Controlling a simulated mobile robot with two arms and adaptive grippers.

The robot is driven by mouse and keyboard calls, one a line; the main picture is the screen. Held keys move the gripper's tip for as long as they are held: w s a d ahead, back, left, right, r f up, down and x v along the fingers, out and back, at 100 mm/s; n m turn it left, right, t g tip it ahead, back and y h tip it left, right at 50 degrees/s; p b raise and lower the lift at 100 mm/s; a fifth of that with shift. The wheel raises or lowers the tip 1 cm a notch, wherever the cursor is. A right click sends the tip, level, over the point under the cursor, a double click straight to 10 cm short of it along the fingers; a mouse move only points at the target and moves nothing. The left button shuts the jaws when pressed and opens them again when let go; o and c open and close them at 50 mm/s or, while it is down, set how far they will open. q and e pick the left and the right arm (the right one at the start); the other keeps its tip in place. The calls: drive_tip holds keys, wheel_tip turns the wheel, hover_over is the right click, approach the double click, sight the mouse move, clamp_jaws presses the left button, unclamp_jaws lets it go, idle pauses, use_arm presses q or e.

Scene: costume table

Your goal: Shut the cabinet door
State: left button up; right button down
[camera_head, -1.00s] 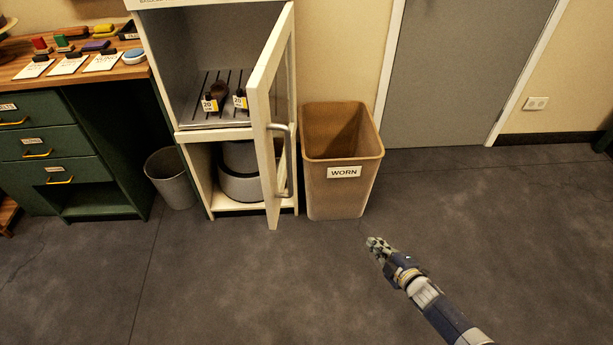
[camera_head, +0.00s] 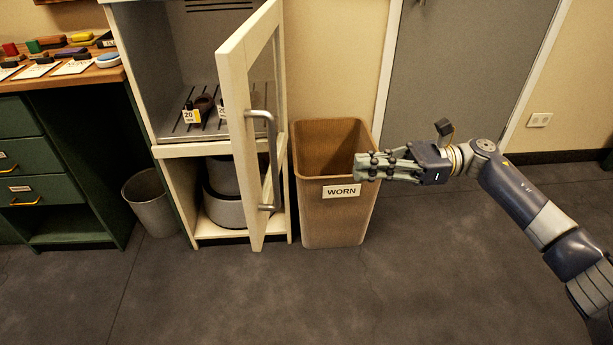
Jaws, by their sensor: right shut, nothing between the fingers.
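The cream cabinet (camera_head: 172,151) stands at the left of centre with its door (camera_head: 238,130) swung open toward me. The door is a cream frame around a glass pane, hinged on the cabinet's right side, with a grey bar handle (camera_head: 271,160) on its right-facing side. Inside the cabinet, small tagged dark items stand on a slatted shelf, and round grey pots sit below. My right gripper (camera_head: 362,167) is shut and empty, pointing left. It is to the right of the door and handle, apart from them, in front of the bin in the picture. My left gripper is out of view.
A brown bin (camera_head: 325,215) labelled WORN stands right of the cabinet. A grey waste bin (camera_head: 153,205) and a green desk (camera_head: 75,160) are at the left. A grey room door (camera_head: 460,80) is behind. The floor in front is clear.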

drive_tip(key=a, duration=1.4)
drive_tip(key=shift+s+p, duration=0.15)
drive_tip(key=shift+p, duration=0.15)
drive_tip(key=shift+a, duration=0.15)
